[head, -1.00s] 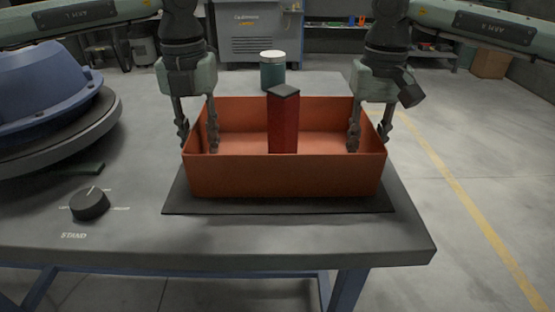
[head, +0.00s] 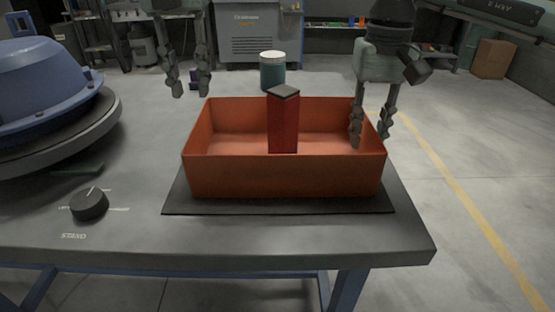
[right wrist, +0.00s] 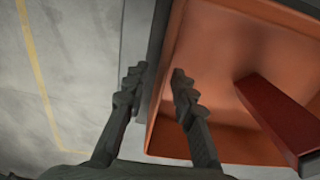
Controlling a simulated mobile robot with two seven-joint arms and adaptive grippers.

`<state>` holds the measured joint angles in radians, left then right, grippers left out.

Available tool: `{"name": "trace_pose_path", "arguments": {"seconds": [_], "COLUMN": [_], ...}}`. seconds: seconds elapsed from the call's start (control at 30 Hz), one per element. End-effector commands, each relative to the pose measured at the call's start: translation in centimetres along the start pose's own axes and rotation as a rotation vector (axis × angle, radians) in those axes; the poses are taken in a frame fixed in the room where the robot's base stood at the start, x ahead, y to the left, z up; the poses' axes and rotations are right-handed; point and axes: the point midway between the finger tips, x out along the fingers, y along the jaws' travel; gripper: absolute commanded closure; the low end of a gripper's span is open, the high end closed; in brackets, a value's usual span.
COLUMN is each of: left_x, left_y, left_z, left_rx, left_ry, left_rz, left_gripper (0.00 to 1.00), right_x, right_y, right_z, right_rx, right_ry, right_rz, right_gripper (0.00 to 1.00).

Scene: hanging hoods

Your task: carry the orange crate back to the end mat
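The orange crate (head: 285,177) sits level on a dark flat mat (head: 280,207) at the right end of the table. A tall dark red block (head: 283,125) stands inside it; it also shows in the right wrist view (right wrist: 275,110). My left gripper (head: 191,92) is open and empty, raised above and behind the crate's left wall. My right gripper (head: 371,138) is at the crate's right wall, one finger inside and one outside. In the right wrist view its fingers (right wrist: 158,77) stand apart with the wall (right wrist: 155,95) between them and gaps showing.
A teal canister (head: 272,72) with a pale lid stands behind the crate. A blue domed hood (head: 50,85) is at the left, with a dark knob (head: 89,204) in front of it. The table (head: 130,240) is bare between knob and mat.

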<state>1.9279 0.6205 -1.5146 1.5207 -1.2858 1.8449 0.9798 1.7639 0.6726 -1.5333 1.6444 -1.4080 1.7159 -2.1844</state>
Motion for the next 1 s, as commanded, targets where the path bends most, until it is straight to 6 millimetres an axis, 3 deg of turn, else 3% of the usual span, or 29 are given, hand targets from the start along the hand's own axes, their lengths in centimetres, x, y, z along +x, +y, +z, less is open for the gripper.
{"name": "trace_pose_path", "arguments": {"seconds": [0.2, 0.4, 1.0], "left_x": [0.0, 0.1, 0.1], "left_y": [0.0, 0.0, 0.0], "left_z": [0.0, 0.0, 0.0], "left_rx": [0.0, 0.0, 0.0], "left_ry": [0.0, 0.0, 0.0], "left_rz": [0.0, 0.0, 0.0], "left_gripper": [0.74, 0.74, 0.74], "right_x": [-4.9, -7.8, -8.7], "right_y": [-0.1, 0.0, 0.0], "right_z": [-0.1, 0.0, 0.0], "right_rx": [0.001, 0.001, 0.0], "right_ry": [0.003, 0.001, -0.001], "right_rz": [-0.001, -0.002, 0.0], "right_gripper": [0.74, 0.74, 0.74]}}
